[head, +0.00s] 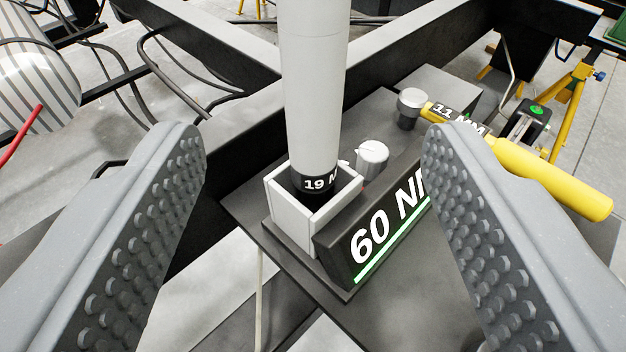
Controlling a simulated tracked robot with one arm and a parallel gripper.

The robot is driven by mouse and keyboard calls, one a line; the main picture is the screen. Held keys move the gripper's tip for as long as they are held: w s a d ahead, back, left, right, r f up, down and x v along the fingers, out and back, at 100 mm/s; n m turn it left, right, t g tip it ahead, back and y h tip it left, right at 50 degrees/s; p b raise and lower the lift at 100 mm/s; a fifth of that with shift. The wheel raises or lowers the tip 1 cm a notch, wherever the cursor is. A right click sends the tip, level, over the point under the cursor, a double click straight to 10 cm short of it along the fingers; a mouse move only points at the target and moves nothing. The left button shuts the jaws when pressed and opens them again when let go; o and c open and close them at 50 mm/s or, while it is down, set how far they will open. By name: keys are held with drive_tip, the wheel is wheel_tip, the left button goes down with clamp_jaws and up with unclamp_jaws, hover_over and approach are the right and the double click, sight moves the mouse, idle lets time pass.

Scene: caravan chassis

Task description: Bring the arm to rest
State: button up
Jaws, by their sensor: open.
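My gripper (314,140) is open in the head view, with one grey studded finger at the left and one at the right. Nothing is held between the fingers. A pale grey cylindrical tool (313,90) with a black band marked 19 stands upright in a white square holder (315,222). It shows in the gap between the fingers, and no contact with either finger is visible. Its top is cut off by the picture's upper edge.
A dark plate (250,205) carries the holder, a 60 NM sign (385,235) and silver sockets (373,155). A yellow 11 MM tool (550,180) lies at the right, partly behind the right finger. Black chassis beams (380,60) cross behind. A striped cylinder (35,75) and cables are at the left.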

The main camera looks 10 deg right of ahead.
drive_tip(key=a+r+n+y+p, duration=0.1)
drive_tip(key=a+r+y+p, duration=0.25)
drive_tip(key=r, duration=1.95)
drive_tip(key=s+d+r+p, duration=0.1)
drive_tip(key=s+d+r, duration=0.1)
drive_tip(key=s+r, duration=0.2)
drive_tip(key=s+d+r+p, duration=0.1)
drive_tip(key=s+r, duration=0.3)
drive_tip(key=r, duration=0.7)
drive_tip(key=s+d+r+n+p, duration=0.1)
drive_tip(key=s+r, duration=0.3)
drive_tip(key=r, duration=0.4)
drive_tip(key=shift+s+d+r+h+p, duration=0.3)
drive_tip(key=shift+d+p, duration=0.25)
drive_tip(key=shift+d, duration=0.35)
